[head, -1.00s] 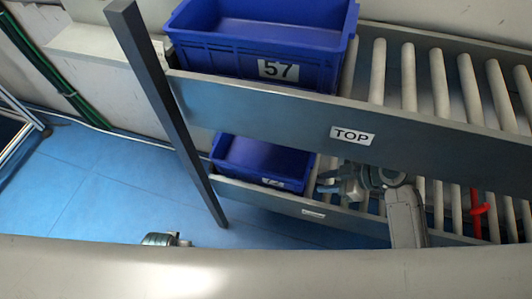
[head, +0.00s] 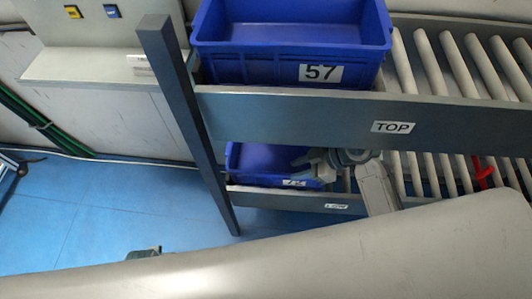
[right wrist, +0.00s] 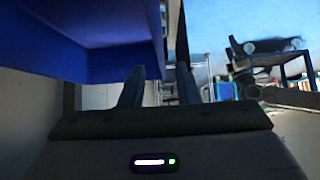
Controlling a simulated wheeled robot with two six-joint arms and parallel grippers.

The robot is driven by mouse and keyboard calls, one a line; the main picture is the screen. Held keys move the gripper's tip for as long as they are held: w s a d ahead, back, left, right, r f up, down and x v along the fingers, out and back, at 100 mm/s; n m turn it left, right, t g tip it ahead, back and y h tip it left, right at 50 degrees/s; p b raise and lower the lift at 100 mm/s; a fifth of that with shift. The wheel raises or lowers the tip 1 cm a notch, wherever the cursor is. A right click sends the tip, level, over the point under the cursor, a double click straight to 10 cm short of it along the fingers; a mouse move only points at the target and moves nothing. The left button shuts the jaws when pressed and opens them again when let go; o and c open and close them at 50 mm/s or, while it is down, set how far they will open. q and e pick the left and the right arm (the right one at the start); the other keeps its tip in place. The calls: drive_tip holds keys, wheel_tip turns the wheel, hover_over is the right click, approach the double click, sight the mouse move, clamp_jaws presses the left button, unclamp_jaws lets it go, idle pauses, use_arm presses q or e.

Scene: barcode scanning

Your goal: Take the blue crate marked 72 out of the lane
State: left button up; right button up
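A blue crate (head: 262,160) stands at the left end of the lower lane, under the upper lane. Its small front label is too small and partly covered to read surely. My right gripper (head: 304,160) is at the crate's right end, its tips overlapping the rim in the head view. In the right wrist view, the two dark fingers (right wrist: 159,88) are apart with nothing seen gripped between them. A blue crate wall (right wrist: 100,62) is close by at upper left; contact cannot be told. My left gripper (head: 145,253) barely shows at the bottom, mostly hidden.
Another blue crate marked 57 (head: 290,72) sits on the upper lane, whose rail (head: 300,117) is labelled TOP. A grey post (head: 185,120) stands at the lanes' left end. A red piece (head: 483,172) lies on the lower rollers at right. Blue floor (head: 100,215) is clear at left.

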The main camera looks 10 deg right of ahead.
sight(289, 174)
drive_tip(key=x, duration=0.7)
drive_tip(key=shift+w+d+f, duration=0.1)
drive_tip(key=shift+f, duration=0.4)
clamp_jaws()
idle(1.0)
